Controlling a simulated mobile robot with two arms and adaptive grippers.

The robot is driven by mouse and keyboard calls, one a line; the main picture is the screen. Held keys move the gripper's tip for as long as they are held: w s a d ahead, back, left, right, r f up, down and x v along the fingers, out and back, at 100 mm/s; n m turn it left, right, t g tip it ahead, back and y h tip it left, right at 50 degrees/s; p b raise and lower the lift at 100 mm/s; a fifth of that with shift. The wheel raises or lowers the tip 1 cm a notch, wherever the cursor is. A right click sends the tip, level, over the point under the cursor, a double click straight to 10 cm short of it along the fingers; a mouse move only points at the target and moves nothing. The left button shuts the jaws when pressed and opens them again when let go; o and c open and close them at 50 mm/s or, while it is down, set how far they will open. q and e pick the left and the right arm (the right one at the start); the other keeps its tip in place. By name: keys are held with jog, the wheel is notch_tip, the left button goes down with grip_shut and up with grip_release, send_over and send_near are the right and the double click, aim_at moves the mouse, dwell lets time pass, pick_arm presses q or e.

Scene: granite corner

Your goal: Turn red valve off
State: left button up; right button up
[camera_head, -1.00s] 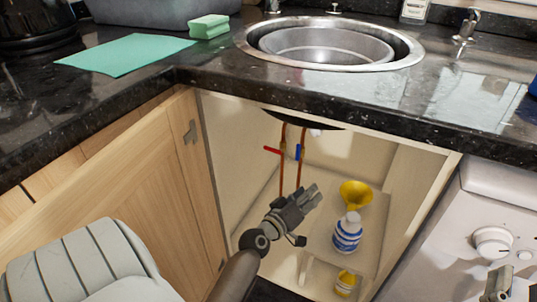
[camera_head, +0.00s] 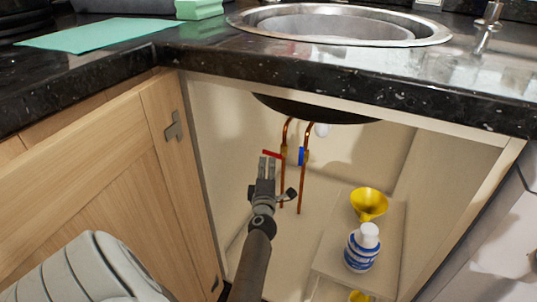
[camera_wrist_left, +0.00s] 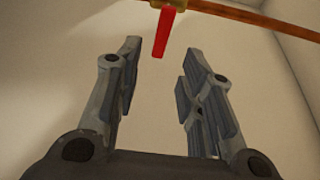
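The red valve handle (camera_head: 272,154) sits on the left copper pipe under the sink. In the left wrist view the red handle (camera_wrist_left: 164,33) points down from a brass fitting on the copper pipe (camera_wrist_left: 255,17), just beyond and between the fingertips. My left gripper (camera_head: 268,162) is inside the open cabinet, directly below the handle. In the wrist view its two fingers (camera_wrist_left: 158,75) are spread with nothing between them. A blue valve handle (camera_head: 301,156) is on the right pipe. My right gripper does not show.
A yellow funnel (camera_head: 369,203) and a blue-and-white bottle (camera_head: 362,247) stand on the cabinet shelf, right of my arm. The open wooden door (camera_head: 110,190) is at the left. The dark countertop (camera_head: 330,75) overhangs above.

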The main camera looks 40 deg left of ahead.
aim_at(268, 154)
pick_arm(q)
jog(key=b+x, duration=0.2)
jog(key=x, duration=0.6)
jog(key=shift+w+a, duration=0.2)
jog(key=shift+a, duration=0.05)
jog(key=shift+c, duration=0.4)
grip_shut()
